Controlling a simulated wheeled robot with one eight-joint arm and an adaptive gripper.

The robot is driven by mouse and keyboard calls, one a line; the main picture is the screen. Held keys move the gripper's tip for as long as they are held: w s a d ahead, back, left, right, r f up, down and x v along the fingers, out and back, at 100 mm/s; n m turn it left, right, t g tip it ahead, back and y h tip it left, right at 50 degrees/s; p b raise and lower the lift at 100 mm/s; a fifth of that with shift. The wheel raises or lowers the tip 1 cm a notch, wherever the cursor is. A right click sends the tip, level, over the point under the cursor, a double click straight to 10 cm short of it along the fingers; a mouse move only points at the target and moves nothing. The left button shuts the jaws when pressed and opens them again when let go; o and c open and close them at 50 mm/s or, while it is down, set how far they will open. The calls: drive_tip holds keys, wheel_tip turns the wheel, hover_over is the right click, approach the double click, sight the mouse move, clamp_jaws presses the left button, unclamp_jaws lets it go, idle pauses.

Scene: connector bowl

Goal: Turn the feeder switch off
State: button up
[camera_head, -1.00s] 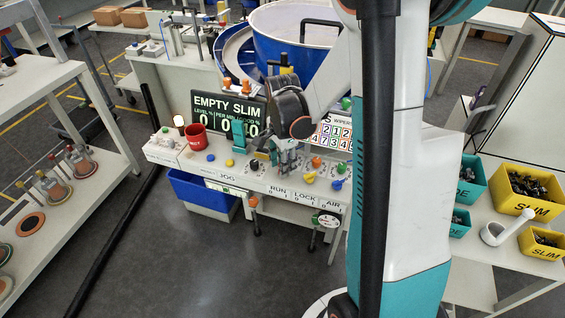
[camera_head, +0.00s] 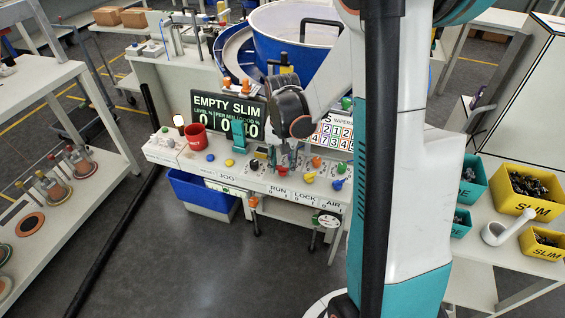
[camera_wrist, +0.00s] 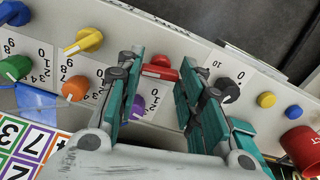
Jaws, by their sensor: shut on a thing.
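The control panel (camera_head: 225,172) holds a row of coloured knobs, with JOG, RUN, LOCK and AIR labels on its front. A red switch knob (camera_wrist: 160,70) lies between my teal fingers in the wrist view. It sits near the RUN label (camera_head: 278,190), and I take it as the feeder switch; no feeder label is readable. My gripper (camera_wrist: 161,76) is shut on this red knob, one finger at each end. In the head view my gripper (camera_head: 283,158) is low over the panel and its tips partly hide the knob. The knob's exact setting is unclear.
A black knob (camera_wrist: 230,88) and an orange knob (camera_wrist: 75,88) flank the grip, with a purple knob (camera_wrist: 137,106) close by. The display (camera_head: 227,118) reads EMPTY SLIM.

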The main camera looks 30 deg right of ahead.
sight(282, 166)
drive_tip(key=n, duration=0.7)
idle(0.6)
drive_tip(key=o, duration=1.1)
drive_tip(key=shift+c, duration=0.2)
wheel_tip(282, 166, up, 12)
